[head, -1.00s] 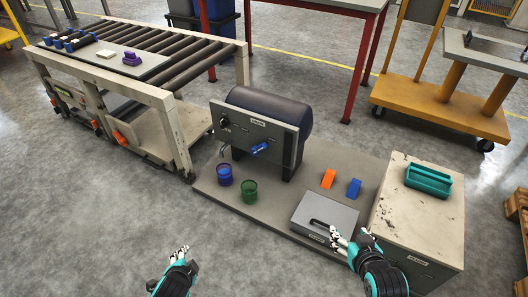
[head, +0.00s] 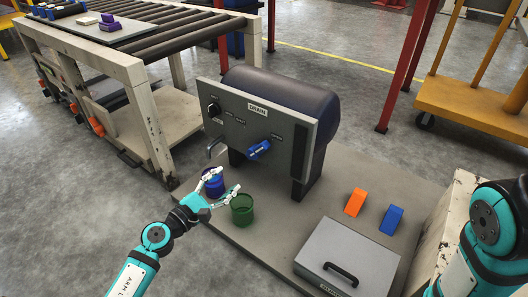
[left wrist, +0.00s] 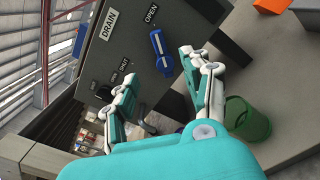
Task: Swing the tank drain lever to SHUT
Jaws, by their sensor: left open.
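The tank drain lever (head: 259,149) is a short blue handle on the grey front panel (head: 232,134) of the dark tank. It is angled up toward the OPEN label (head: 277,137) at its right. A SHUT label (head: 240,120) is on its left. My left gripper (head: 226,180) is open and empty, in front of and below the panel, apart from the lever. In the left wrist view the lever (left wrist: 161,54) shows between and beyond the spread fingertips (left wrist: 160,68). My right gripper is out of view; only part of its arm shows at the right edge.
A blue cup (head: 213,186) and a green cup (head: 242,209) stand below the panel, close behind my left fingers in the picture. A small spout (head: 213,146) juts from the panel. A grey lidded box (head: 345,262), orange block (head: 355,202) and blue block (head: 391,219) lie at right.

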